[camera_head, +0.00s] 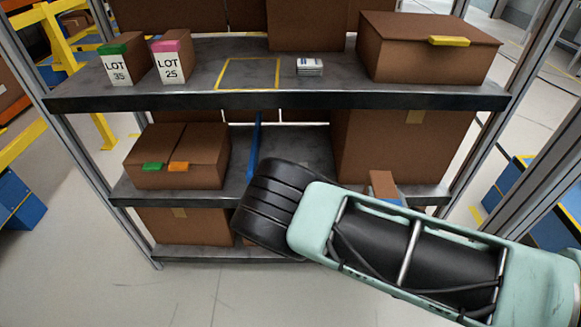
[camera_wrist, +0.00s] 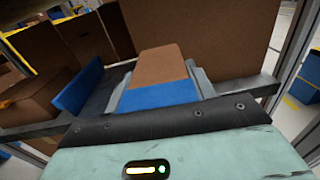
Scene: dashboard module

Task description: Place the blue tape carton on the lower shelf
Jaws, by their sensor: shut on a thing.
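A small brown carton with a blue tape band (camera_wrist: 161,64) is held between the two grey fingers of my gripper (camera_wrist: 160,88) in the wrist view. In the head view the carton (camera_head: 382,183) shows just past my forearm, by the front edge of the lower shelf (camera_head: 300,147), before a large brown box. My gripper is mostly hidden behind my arm there. I cannot tell whether the carton touches the shelf.
A blue upright divider (camera_head: 254,145) stands on the lower shelf. Left of it are brown boxes (camera_head: 175,155) with green and orange tabs. Metal posts flank the rack.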

